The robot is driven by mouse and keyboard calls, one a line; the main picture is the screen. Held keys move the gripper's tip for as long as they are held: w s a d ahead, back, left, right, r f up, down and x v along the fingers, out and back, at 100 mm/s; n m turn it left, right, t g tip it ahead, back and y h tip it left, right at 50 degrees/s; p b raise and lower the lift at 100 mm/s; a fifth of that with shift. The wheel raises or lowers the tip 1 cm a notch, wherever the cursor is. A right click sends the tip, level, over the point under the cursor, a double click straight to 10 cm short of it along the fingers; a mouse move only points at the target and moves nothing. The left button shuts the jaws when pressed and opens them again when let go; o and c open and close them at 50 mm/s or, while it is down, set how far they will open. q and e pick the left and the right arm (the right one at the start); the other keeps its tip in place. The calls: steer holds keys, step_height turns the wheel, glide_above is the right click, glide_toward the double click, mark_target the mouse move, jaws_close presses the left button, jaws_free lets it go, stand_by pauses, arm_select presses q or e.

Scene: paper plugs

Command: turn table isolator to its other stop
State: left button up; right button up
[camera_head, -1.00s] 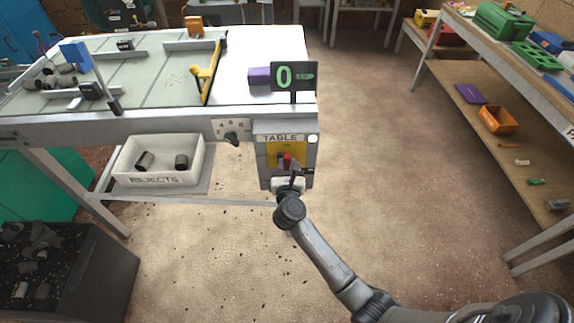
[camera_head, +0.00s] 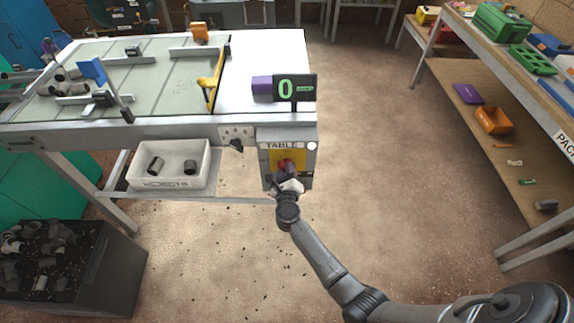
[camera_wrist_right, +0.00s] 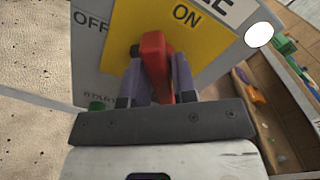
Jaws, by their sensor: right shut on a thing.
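The table isolator is a grey box (camera_head: 306,160) labelled TABLE at the front right corner of the table, with a yellow plate (camera_wrist_right: 200,45) and a red handle (camera_wrist_right: 153,48). My right gripper (camera_head: 285,174) is at the front of the box, shut on the red handle; its two purple-grey fingers sit on either side of the handle in the right wrist view (camera_wrist_right: 153,82). There the handle's upper end lies between the words OFF and ON, and the plate looks tilted. The handle's lower part is hidden by the gripper. My left gripper is not in view.
A white rejects bin (camera_head: 170,176) with two grey plugs stands under the table, left of the isolator. A small sign (camera_head: 293,88) with a green 0 stands on the table above it. Open floor (camera_head: 375,170) lies to the right, before the shelves.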

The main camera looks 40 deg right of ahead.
steer(key=n+p, duration=0.2)
steer(key=n, duration=0.1)
steer(key=shift+a+r, duration=0.1)
steer(key=shift+r, duration=0.05)
steer(key=n+p, duration=0.1)
steer(key=n, duration=0.1)
steer(key=n+p, duration=0.1)
steer(key=n, duration=0.1)
steer(key=shift+w+f, duration=0.1)
steer(key=shift+f, duration=0.1)
steer(key=shift+f+n+p, duration=0.2)
steer(key=shift+n+p, duration=0.6)
steer(key=shift+n, duration=0.7)
steer(key=shift+f, duration=0.1)
steer(key=shift+n, duration=0.3)
steer(key=o, duration=0.8)
